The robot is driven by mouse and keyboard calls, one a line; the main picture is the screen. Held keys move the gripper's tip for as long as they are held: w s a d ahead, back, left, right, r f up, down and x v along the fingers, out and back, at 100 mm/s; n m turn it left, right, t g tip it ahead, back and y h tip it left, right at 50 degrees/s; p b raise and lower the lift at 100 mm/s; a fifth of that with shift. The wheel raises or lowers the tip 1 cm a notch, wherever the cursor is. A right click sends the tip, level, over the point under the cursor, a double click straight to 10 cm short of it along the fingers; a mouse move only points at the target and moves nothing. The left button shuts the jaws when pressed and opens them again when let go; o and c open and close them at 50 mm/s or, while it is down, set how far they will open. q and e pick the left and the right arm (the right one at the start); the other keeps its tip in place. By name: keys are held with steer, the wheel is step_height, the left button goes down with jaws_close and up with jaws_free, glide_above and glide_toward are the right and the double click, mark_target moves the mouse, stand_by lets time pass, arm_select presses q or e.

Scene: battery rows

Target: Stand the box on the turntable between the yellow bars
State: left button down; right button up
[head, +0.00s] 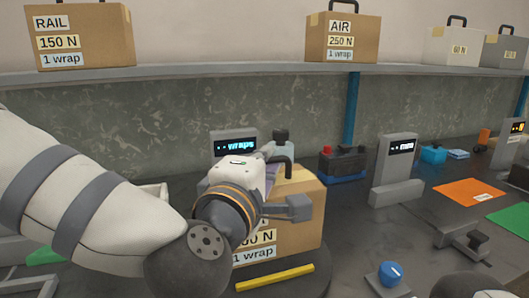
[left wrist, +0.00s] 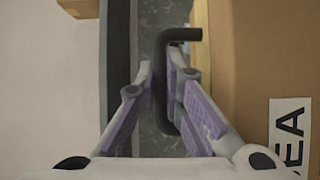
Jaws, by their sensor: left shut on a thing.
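The brown cardboard box (head: 300,225) stands upright at the dark round turntable (head: 312,284), with a black handle on top and labels partly hidden by my arm. One yellow bar (head: 275,278) lies in front of the box; a second bar is not visible. My left gripper (head: 272,172) is at the handle, its fingers partly hidden in the head view. In the left wrist view, the black handle (left wrist: 162,95) is between the fingers and the box (left wrist: 260,70) shows a "SEA" label. I cannot tell whether the box touches the turntable.
A grey display post reading "wraps" (head: 233,142) stands close behind the box. Another display post (head: 396,170) stands to the right. A blue knob (head: 390,273) sits at the front right. Boxes marked RAIL (head: 100,30) and AIR (head: 362,42) stand on the shelf.

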arm_select(q)
steer(key=shift+w, duration=0.35)
steer(key=shift+w+f+b, duration=0.2)
steer(key=shift+f+b, duration=0.2)
steer(key=shift+f, duration=1.35)
arm_select(e)
steer(key=shift+s+f, duration=0.4)
steer(key=shift+f, duration=0.05)
arm_select(q)
steer(key=shift+f, duration=0.2)
steer(key=c, duration=1.7)
jaws_free()
steer(key=shift+f, duration=0.2)
arm_select(e)
steer(key=shift+s, duration=0.1)
arm_select(q)
steer(key=shift+r, duration=0.1)
steer(key=shift+s, duration=0.3)
steer(key=p+v, duration=0.5)
steer(key=v, duration=0.6)
steer(key=shift+s, duration=0.25)
arm_select(e)
steer(key=w+r+t, duration=0.2)
steer(key=w+r, duration=0.4)
